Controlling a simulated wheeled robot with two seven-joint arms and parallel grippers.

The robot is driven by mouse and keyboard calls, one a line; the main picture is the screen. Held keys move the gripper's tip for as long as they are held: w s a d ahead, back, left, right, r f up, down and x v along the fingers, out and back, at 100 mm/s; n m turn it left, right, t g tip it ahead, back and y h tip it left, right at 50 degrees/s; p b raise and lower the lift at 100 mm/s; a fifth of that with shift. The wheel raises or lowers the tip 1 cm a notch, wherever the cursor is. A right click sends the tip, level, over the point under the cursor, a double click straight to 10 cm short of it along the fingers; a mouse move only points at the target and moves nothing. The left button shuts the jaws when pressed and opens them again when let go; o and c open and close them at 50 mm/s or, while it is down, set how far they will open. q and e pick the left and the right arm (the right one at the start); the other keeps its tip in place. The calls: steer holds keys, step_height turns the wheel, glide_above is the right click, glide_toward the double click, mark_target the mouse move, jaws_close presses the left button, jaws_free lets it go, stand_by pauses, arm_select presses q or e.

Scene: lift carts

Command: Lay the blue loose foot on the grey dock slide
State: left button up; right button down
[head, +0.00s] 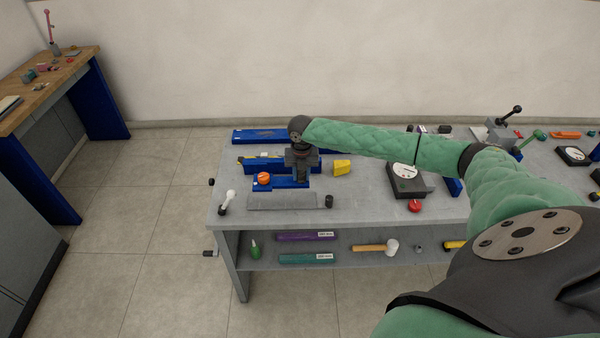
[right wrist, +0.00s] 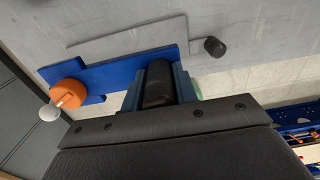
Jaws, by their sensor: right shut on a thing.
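The blue loose foot (head: 287,184) is a flat blue plate with an orange knob (head: 263,179) at its left end, near the left end of the bench. It also shows in the right wrist view (right wrist: 120,73). My right gripper (head: 300,175) points down over its right part. Its jaws (right wrist: 160,88) are shut on a black upright grip that appears to belong to the foot. The grey dock slide (head: 282,201) is the flat grey plate on the near side of the foot; their edges adjoin or overlap in the right wrist view. I cannot tell whether the foot is lifted. My left gripper is not in view.
A black knob (head: 329,201) stands at the slide's right end. A white-tipped lever (head: 227,200) is to its left. A yellow block (head: 342,167), a blue tray (head: 262,135) and a dial device (head: 405,180) are on the bench (head: 365,207). Bare bench lies right of the black knob.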

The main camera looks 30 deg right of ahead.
mark_target(301, 182)
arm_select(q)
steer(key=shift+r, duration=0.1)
arm_select(e)
steer(key=shift+w, duration=0.1)
steer(key=shift+w+p, duration=0.1)
steer(key=shift+p, duration=0.2)
steer(key=shift+f+b, duration=0.55)
steer(key=shift+f, duration=0.6)
steer(key=shift+f+b, duration=0.3)
steer(key=shift+f, duration=0.95)
steer(key=shift+f+b, duration=0.3)
steer(key=shift+f, duration=0.1)
steer(key=shift+f+b, duration=0.35)
steer(key=shift+f, duration=0.75)
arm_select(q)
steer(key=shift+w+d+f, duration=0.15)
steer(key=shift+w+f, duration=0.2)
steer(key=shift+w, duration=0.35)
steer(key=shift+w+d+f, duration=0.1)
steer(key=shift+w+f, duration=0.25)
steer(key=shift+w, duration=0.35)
